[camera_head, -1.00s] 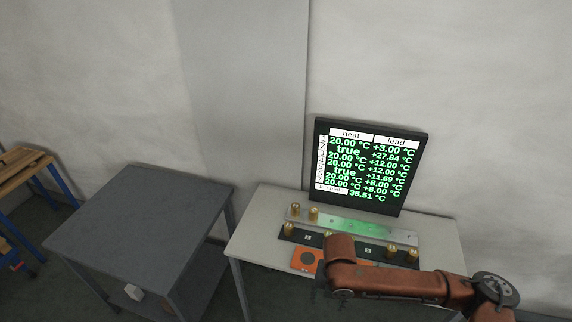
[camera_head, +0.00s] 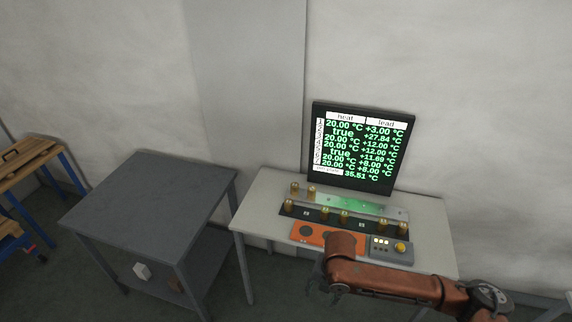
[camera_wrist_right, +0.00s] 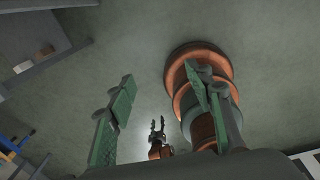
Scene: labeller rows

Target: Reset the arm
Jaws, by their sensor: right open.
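My right arm reaches in from the lower right of the head view, in front of the bench. Its dark right gripper (camera_head: 336,291) hangs below the rust-coloured wrist, partly hidden. In the right wrist view the fingers of this gripper (camera_wrist_right: 160,95) stand wide apart with green pads, and only floor and parts of my body show between and beyond them. A small, distant gripper, which looks like my left one (camera_wrist_right: 157,124), shows there with its fingers apart and nothing between them.
A light bench (camera_head: 258,208) carries a screen (camera_head: 360,148), a row of brass cylinders (camera_head: 311,192), an orange panel (camera_head: 312,236) and a grey box with a yellow knob (camera_head: 400,247).

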